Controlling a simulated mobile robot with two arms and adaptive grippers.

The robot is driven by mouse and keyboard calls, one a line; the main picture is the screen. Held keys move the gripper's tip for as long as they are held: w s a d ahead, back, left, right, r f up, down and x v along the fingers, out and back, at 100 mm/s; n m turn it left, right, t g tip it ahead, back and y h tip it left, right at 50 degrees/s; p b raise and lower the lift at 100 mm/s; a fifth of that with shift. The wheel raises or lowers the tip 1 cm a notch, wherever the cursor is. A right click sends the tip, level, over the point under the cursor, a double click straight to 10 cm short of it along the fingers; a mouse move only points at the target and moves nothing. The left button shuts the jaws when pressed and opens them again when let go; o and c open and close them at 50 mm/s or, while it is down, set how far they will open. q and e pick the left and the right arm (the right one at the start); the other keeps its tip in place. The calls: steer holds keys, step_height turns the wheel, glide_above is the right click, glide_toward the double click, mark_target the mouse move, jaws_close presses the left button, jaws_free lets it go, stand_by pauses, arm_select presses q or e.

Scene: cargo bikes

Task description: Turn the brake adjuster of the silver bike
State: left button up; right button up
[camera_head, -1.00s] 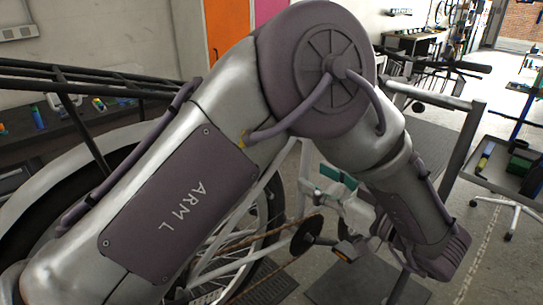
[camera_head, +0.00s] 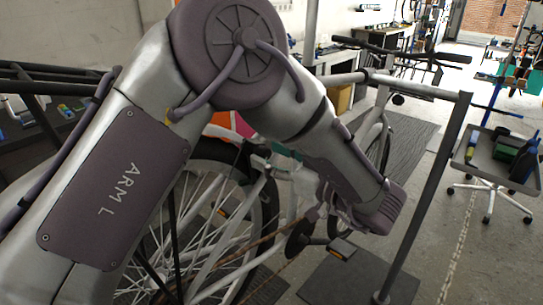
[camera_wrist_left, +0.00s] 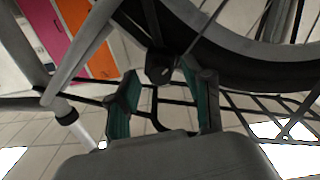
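The silver bike's wheel (camera_head: 268,205) shows behind and below my left arm in the head view; the arm covers much of the bike. My left gripper (camera_head: 280,160) is beside this wheel, partly hidden by the forearm, with teal pads showing. In the left wrist view my left gripper (camera_wrist_left: 160,88) has its two teal-padded fingers apart. A small dark part (camera_wrist_left: 159,65) of the bike, below the wheel's rim, shows between or just beyond the fingertips. I cannot tell for sure whether it is the brake adjuster, or whether a finger touches it. My right gripper is not in view.
A grey post with a horizontal bar (camera_head: 425,200) stands right of my left forearm. A wheeled tray stand (camera_head: 480,168) with green and blue items is farther right. Dark handlebars (camera_head: 415,50) are behind the bar. Open floor lies between the post and the stand.

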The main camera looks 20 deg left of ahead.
arm_select(q)
jaws_close()
steer(key=shift+r+m+p, duration=0.15)
steer(key=shift+m+p, duration=0.15)
steer(key=shift+p, duration=0.4)
steer(key=m+p, duration=0.2)
steer(key=p, duration=0.1)
steer(key=shift+m+p, duration=0.3)
steer(key=shift+f+m+p, duration=0.2)
steer(key=shift+m+p, duration=1.05)
steer(key=shift+m, duration=0.15)
steer(key=shift+o, duration=0.4)
jaws_free()
